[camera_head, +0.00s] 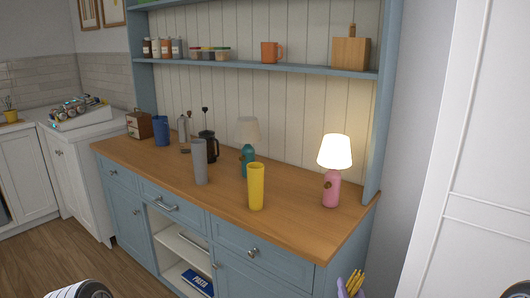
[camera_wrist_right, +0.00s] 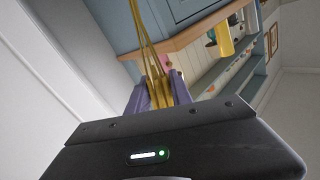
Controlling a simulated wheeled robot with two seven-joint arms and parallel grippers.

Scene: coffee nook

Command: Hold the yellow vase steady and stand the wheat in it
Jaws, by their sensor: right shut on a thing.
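The yellow vase (camera_head: 256,187) stands upright near the front edge of the wooden counter, right of its middle. It also shows, turned sideways, at the upper right of the right wrist view (camera_wrist_right: 224,39). My right gripper (camera_head: 350,287), with purple fingers, is at the bottom edge of the head view, low and in front of the counter, well apart from the vase. It is shut on the wheat (camera_wrist_right: 144,38), whose thin yellow stalks run up from between the fingers in the wrist view. The wheat's far end is out of that picture. My left gripper is not in view.
A grey tumbler (camera_head: 199,162) stands left of the vase. A teal lamp (camera_head: 248,150) stands close behind it, and a lit pink lamp (camera_head: 333,170) to its right. A black French press (camera_head: 208,147) is farther back. The counter (camera_head: 290,215) is bare between vase and pink lamp.

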